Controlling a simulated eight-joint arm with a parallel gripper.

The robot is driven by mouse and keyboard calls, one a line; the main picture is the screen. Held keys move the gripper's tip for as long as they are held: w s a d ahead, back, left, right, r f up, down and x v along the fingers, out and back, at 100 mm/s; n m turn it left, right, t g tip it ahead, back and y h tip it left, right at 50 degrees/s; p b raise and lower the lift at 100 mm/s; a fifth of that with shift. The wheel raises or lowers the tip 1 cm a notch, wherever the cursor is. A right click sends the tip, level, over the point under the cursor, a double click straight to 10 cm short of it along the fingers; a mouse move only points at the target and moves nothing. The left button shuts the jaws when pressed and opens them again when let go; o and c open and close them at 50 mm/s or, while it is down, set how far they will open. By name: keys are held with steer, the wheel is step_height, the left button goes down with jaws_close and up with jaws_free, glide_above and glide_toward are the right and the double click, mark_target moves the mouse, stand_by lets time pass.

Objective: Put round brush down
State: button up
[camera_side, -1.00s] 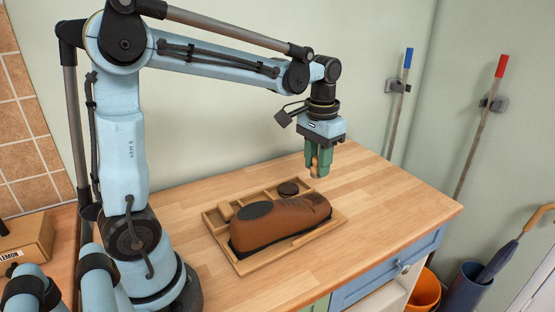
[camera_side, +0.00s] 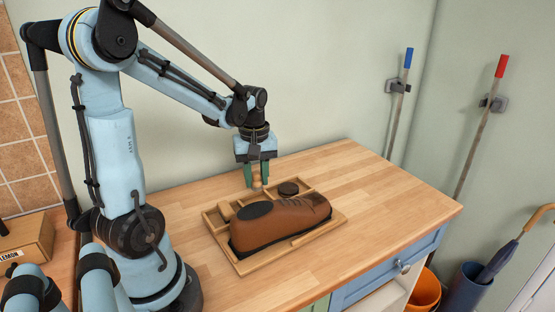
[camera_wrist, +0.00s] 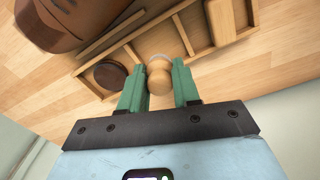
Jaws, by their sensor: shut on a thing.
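The round brush, pale wood with a knobbed handle, is between the green fingers of my gripper (camera_side: 256,184). It shows small in the side view (camera_side: 257,182) and larger in the wrist view (camera_wrist: 159,76). My gripper (camera_wrist: 159,88) is shut on it and points down. A wooden tray (camera_side: 240,266) with compartments lies on the worktop. The brush hangs over the tray's back row, between a dark round tin (camera_side: 288,188) and a pale wooden block (camera_side: 225,210). I cannot tell whether its lower end touches the tray. Its bristles are hard to make out.
The tin (camera_wrist: 110,74) and block (camera_wrist: 221,22) flank the brush in the wrist view. The wooden worktop (camera_side: 390,205) is clear on the right. The wall is close behind.

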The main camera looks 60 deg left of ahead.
steer(key=shift+f, duration=2.6)
steer(key=shift+f, duration=0.15)
steer(key=o, duration=0.6)
steer(key=shift+o, duration=0.2)
